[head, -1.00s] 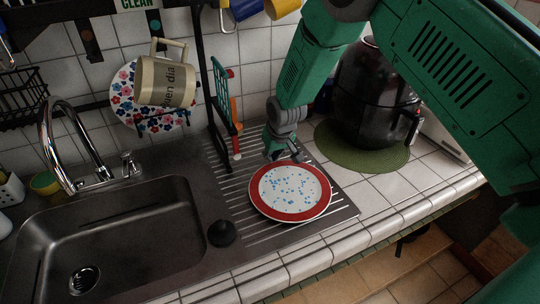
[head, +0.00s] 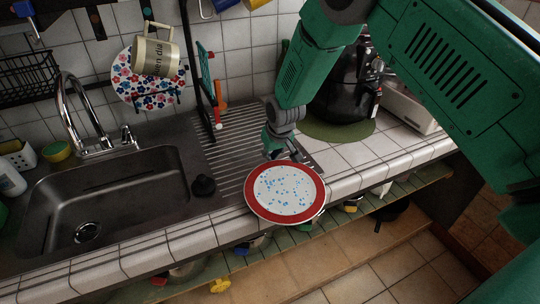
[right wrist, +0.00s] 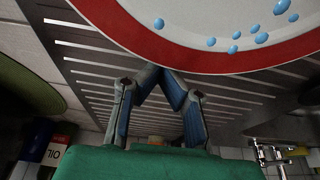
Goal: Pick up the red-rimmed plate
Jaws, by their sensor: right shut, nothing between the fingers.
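The red-rimmed plate (head: 285,192) is white inside with blue spots. In the head view it lies at the front of the ribbed drainboard (head: 232,160), and its near side covers the counter's front edge. I cannot tell how firmly it rests there. My right gripper (head: 280,155) points down just behind the plate's far rim. In the right wrist view the gripper's fingertips (right wrist: 163,70) are together with nothing between them, close beside the red rim (right wrist: 190,58). Whether they touch the rim is unclear. My left gripper is not in view.
A metal sink (head: 115,205) with a tap (head: 75,115) is to the left, with a black stopper (head: 203,186) beside it. A dark pot (head: 345,90) stands on a green mat (head: 340,130) behind right. Bare tiles (head: 390,150) lie to the right.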

